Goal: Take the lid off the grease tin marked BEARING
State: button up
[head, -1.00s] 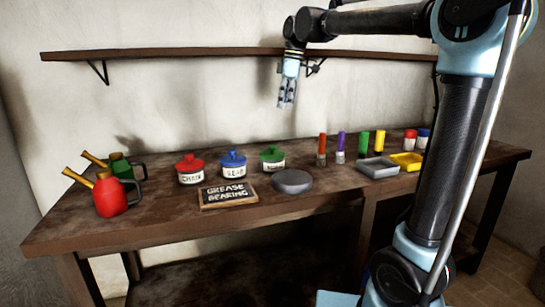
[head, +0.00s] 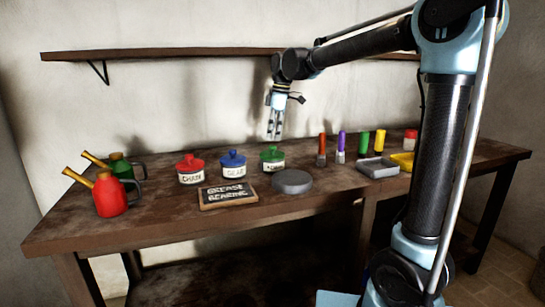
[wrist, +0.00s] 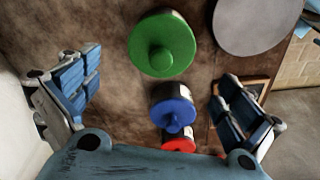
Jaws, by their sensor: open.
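Three labelled tins stand in a row on the bench. The left tin (head: 191,178) has a red knobbed lid and reads CHAIN. The middle tin (head: 234,172) has a blue lid and a label that looks like GEAR. The right tin (head: 272,167) has a green lid, also in the wrist view (wrist: 162,45); its label is too small to read surely. All three lids are on. My gripper (head: 273,136) is open and empty, pointing down just above the green lid. In the wrist view the green lid lies between and beyond the spread fingers.
A framed sign (head: 228,195) reading GREASE BEARING and a grey round disc (head: 292,181) lie in front of the tins. Oil cans (head: 110,195) stand left; coloured tubes (head: 341,146) and trays (head: 376,168) right. A shelf (head: 180,54) runs along the wall behind.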

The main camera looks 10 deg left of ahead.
aim_at(272, 147)
jog(key=shift+a+f, duration=0.2)
jog(key=shift+f, duration=1.2)
jog(key=shift+a+f, duration=0.15)
jog(key=shift+f, duration=1.2)
jog(key=shift+c, duration=0.2)
jog(key=shift+s, duration=0.1)
jog(key=c, duration=1.3)
